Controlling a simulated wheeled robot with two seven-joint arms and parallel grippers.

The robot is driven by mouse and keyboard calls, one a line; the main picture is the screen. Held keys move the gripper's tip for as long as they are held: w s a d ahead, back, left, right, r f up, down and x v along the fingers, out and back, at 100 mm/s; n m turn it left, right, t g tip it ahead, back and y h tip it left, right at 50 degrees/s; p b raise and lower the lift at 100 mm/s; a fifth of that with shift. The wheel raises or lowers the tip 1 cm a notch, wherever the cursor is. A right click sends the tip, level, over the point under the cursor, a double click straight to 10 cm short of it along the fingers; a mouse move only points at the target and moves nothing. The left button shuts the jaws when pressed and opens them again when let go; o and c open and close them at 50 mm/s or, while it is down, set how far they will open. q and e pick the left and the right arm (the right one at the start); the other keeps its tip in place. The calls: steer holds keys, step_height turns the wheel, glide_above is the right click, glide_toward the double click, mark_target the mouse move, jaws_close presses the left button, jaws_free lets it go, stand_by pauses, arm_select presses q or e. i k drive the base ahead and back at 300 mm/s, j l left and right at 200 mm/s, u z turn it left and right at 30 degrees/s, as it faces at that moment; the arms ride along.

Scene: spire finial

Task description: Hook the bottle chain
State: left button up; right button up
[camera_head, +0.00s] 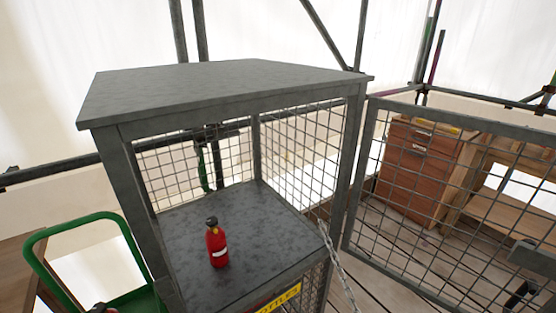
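A metal chain (339,263) hangs from near the cage's front right post and runs down and right, out of the bottom of the picture. Its lower end and any hook are not visible. A small red bottle (217,246) with a black top and a pale band stands upright on the shelf (255,215) of the grey mesh cage. The cage front is open above the shelf, and the chain does not cross in front of the bottle. Neither of my grippers can be made out in the head view.
The mesh door (450,200) stands swung open to the right. A yellow label (279,299) is below the shelf edge. A green tubular frame (90,222) stands at left. Brown drawers (415,170) stand behind the door. A grey roof (225,90) covers the cage.

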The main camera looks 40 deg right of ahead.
mark_target(335, 262)
steer(key=z, duration=1.9)
steer(key=l+u, duration=0.15)
steer(key=l, duration=0.35)
steer(key=l+u, duration=0.15)
steer(key=l, duration=0.35)
steer(key=l+u, duration=0.15)
steer(key=l, duration=0.35)
steer(key=l+u, duration=0.1)
steer(key=l, duration=0.4)
steer(key=k+l+u, duration=0.15)
steer(key=l, duration=0.3)
steer(key=l+u, duration=0.15)
steer(key=l, duration=0.35)
steer(key=k+l+u, duration=0.15)
steer(key=l, duration=0.3)
steer(key=k+l+u, duration=0.15)
steer(key=l, duration=0.3)
